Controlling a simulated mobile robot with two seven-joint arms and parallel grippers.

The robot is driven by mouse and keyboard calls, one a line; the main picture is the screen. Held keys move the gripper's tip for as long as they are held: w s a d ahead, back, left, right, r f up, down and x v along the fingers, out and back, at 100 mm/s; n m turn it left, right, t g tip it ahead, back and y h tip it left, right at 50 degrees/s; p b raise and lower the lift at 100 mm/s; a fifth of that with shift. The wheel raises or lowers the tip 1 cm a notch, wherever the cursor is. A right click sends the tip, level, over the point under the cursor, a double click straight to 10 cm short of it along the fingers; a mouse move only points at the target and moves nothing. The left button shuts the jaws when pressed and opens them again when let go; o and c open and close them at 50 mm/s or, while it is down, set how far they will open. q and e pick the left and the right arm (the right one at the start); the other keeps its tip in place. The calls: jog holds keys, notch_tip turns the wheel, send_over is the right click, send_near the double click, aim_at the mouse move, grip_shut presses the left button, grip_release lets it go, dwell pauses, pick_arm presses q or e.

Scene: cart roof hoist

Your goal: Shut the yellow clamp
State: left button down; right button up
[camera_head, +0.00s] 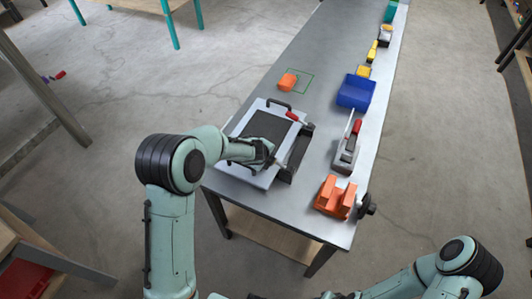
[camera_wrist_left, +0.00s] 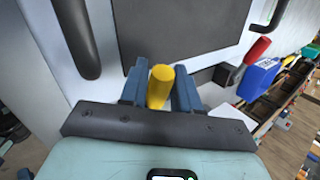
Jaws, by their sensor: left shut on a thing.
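A light-framed panel with a dark middle (camera_head: 267,132) lies on the near part of the metal table. It also fills the top of the left wrist view (camera_wrist_left: 180,30). My left gripper (camera_head: 265,155) is over its near edge. In the left wrist view my left gripper (camera_wrist_left: 160,92) is shut on the yellow clamp handle (camera_wrist_left: 160,84), with one blue-grey finger on each side. The rest of the clamp is hidden by the gripper, and the handle cannot be made out in the head view. My right arm comes in at the bottom right, and its gripper is outside the view.
A red-handled clamp (camera_head: 293,117) is at the panel's right side. A black bar handle (camera_head: 278,104) is at its far edge. An orange vise (camera_head: 335,197), a grey plane-like tool (camera_head: 347,150) and a blue bin (camera_head: 355,92) stand along the table's right side. An orange block (camera_head: 288,81) lies beyond the panel.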

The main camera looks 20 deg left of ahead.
pick_arm(q)
jog(key=shift+f, duration=0.2)
pick_arm(e)
jog(key=shift+r, duration=0.1)
pick_arm(q)
jog(key=c, duration=0.9)
grip_release()
jog(key=p+v, duration=0.1)
jog(key=v, duration=0.8)
jog(key=p+v, duration=0.1)
jog(key=v, duration=0.3)
jog(key=shift+a+r+p, duration=0.15)
jog(key=shift+a+p, duration=0.1)
jog(key=shift+p, duration=0.05)
pick_arm(e)
jog(key=w+r, duration=0.3)
jog(key=shift+r, duration=0.15)
